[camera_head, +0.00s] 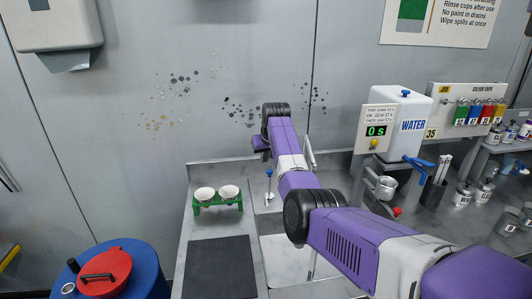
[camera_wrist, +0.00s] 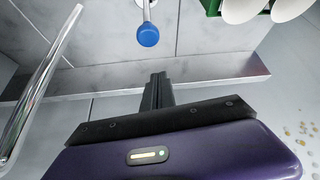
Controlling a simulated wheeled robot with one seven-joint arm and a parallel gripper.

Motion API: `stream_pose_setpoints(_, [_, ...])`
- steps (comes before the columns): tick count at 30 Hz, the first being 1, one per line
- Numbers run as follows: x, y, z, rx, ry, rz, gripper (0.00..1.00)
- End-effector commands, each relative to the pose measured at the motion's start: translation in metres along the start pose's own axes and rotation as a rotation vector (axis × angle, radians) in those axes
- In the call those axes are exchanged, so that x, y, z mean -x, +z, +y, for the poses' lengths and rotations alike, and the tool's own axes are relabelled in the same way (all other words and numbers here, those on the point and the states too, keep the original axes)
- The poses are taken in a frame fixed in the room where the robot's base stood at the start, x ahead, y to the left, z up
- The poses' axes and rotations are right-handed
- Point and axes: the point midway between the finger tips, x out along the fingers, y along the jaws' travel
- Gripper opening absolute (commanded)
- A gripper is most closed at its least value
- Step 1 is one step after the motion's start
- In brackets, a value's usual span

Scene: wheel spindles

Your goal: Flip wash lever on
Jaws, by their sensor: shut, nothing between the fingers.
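The wash lever has a blue ball knob on a thin metal stem (camera_head: 269,188). It stands roughly upright on the counter beside the sink in the head view. In the wrist view its blue knob (camera_wrist: 148,35) is near the top centre. My gripper (camera_wrist: 158,78) is shut and empty, its dark fingertips pointing towards the knob with a gap in the picture between them. In the head view the wrist end of my arm is above and behind the lever, near the wall; the fingertips are hard to make out there. I cannot tell whether the lever is on or off.
A chrome spout (camera_wrist: 38,90) rises at the left in the wrist view. A green rack (camera_head: 218,204) with two white cups stands left of the lever. A dark mat (camera_head: 220,268) lies in front. My arm covers part of the sink (camera_head: 285,262). A white water tank (camera_head: 407,108) stands right.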

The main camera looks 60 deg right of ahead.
Motion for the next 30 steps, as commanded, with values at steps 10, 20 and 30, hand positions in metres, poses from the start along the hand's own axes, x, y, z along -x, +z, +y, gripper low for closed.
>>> stream_pose_setpoints(10, [0.011,0.024,0.0,0.001,0.0,-0.001,0.0])
stream_pose_setpoints(20, [0.015,0.038,0.0,0.001,0.0,-0.001,0.0])
stream_pose_setpoints(30, [0.014,0.038,0.0,0.0,0.0,0.001,0.0])
